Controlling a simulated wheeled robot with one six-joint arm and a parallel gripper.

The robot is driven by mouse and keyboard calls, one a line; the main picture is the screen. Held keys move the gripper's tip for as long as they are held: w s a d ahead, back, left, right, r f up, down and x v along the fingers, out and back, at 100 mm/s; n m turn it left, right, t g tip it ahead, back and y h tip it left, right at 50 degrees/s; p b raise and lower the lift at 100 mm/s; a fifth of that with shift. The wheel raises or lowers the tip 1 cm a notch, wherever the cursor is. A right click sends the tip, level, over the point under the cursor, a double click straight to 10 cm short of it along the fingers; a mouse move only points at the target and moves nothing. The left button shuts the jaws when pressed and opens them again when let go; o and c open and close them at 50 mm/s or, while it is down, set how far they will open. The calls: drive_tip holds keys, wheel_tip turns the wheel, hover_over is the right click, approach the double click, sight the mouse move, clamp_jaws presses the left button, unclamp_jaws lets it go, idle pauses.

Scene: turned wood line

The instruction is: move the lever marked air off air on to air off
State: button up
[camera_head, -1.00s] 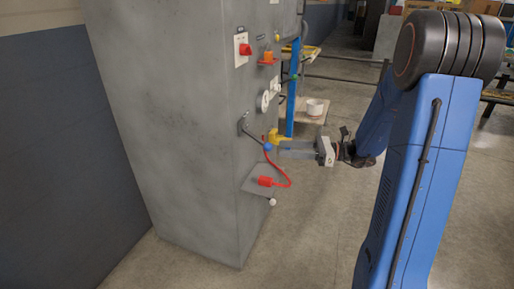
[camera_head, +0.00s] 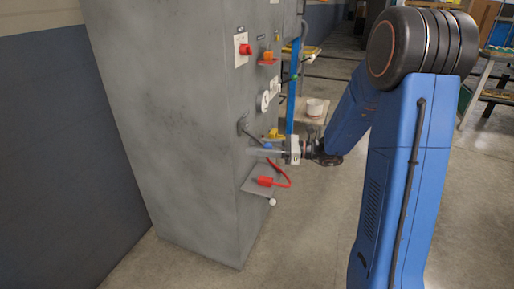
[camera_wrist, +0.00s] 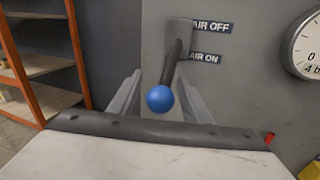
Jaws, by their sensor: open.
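The lever is a dark bar (camera_wrist: 176,64) with a blue ball knob (camera_wrist: 159,98), coming out of a grey pivot block on the cabinet face. In the wrist view the bar hangs down, slightly left, from beside the "AIR OFF" label (camera_wrist: 210,26) past the "AIR ON" label (camera_wrist: 205,58). My gripper (camera_wrist: 160,78) is open, with one finger on each side of the bar and knob; no clear contact shows. In the head view my gripper (camera_head: 255,151) is at the lever (camera_head: 252,130), partly hiding the blue knob (camera_head: 267,146).
A white dial gauge (camera_wrist: 308,45) is right of the lever. On the grey cabinet (camera_head: 175,130), a red plug with a red hose (camera_head: 265,181) sits below my gripper, and a yellow handle (camera_head: 274,134) is close behind it. Orange shelving (camera_wrist: 40,60) stands left in the wrist view.

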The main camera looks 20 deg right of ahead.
clamp_jaws()
drive_tip(key=shift+r, duration=0.1)
wheel_tip(320, 180, up, 9)
drive_tip(key=s+d+m+g+h, duration=0.1)
drive_tip(key=g+h, duration=0.3)
drive_tip(key=h, duration=0.5)
drive_tip(key=shift+d+m+g, duration=0.3)
drive_tip(key=shift+m+g, duration=0.1)
drive_tip(key=shift+m, duration=0.1)
idle(0.4)
